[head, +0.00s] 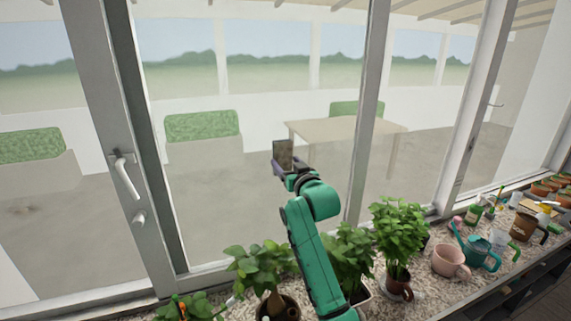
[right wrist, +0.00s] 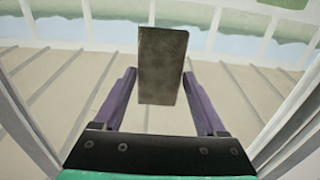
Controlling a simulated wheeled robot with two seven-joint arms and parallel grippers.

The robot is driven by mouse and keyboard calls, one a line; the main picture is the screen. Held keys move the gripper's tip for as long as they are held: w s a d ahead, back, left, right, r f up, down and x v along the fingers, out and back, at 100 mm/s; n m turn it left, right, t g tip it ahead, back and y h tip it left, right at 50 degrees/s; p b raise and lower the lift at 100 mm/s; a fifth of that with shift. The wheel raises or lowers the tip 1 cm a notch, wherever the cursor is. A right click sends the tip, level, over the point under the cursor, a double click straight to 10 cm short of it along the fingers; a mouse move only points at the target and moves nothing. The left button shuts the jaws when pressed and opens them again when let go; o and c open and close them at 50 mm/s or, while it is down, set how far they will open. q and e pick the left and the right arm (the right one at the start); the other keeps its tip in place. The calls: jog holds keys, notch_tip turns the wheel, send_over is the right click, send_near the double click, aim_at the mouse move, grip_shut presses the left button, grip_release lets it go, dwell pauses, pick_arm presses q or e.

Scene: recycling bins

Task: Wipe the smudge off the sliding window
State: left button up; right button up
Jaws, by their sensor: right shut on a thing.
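The sliding window (head: 240,190) fills most of the head view, with grey frames and clear glass. My right gripper (head: 283,166), with purple fingers, is raised in front of the middle pane. It is shut on a flat grey-brown block (head: 283,150). In the right wrist view the block (right wrist: 162,65) stands between the fingertips (right wrist: 159,82) and sticks out beyond them. I cannot tell whether the block touches the glass. I cannot make out a clear smudge on the panes; the block and arm hide part of the glass. My left gripper is not in view.
Potted plants (head: 398,230) stand on the speckled sill (head: 400,308) below my right arm. A pink mug (head: 450,260), a teal watering can (head: 480,252) and a brown mug (head: 522,226) stand at the right. A white handle (head: 127,178) juts from the left frame.

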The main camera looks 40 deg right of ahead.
jog(key=shift+p+v, duration=0.3)
jog(key=shift+v, duration=2.6)
jog(key=v, duration=0.3)
jog(key=shift+w+f, duration=0.1)
jog(key=shift+f, duration=0.05)
